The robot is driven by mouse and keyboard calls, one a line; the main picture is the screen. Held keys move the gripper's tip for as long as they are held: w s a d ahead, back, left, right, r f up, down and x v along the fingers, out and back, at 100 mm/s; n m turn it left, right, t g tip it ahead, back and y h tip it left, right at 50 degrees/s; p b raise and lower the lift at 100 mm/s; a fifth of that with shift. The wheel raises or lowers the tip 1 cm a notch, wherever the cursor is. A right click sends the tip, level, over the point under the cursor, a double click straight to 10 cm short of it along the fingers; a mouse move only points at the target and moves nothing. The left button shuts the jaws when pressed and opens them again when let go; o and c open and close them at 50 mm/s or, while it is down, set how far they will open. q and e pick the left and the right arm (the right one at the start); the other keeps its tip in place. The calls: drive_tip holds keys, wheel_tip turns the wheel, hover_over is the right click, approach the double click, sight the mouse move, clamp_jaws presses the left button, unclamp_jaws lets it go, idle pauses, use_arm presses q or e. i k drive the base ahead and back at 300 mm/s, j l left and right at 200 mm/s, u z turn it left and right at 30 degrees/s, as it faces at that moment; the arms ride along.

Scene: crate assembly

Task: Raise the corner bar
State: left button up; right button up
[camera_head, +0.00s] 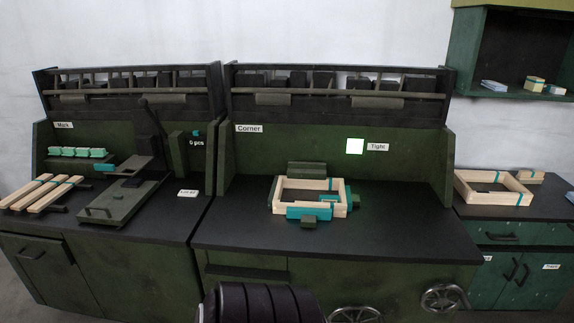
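The Corner station (335,150) fills the middle of the head view. A pale wooden crate frame (282,203) lies flat on its dark top. A teal block (308,213) sits at its front side and more teal pieces at its right. A green block (307,170) stands behind the frame, and a smaller one (309,222) in front. A dark horizontal bar (248,272) runs along the front panel below the worktop. No part is labelled as the corner bar, so I cannot tell which it is. Neither gripper is in view.
A lamp (355,146) beside the "Tight" label is lit. Handwheels (443,298) sit low at right. The Mark bench (180,220) at left holds wooden slats (42,194). Another wooden frame (492,187) lies on the right cabinet. The worktop around the middle frame is clear.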

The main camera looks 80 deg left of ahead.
sight(296, 170)
drive_tip(key=u, duration=2.15)
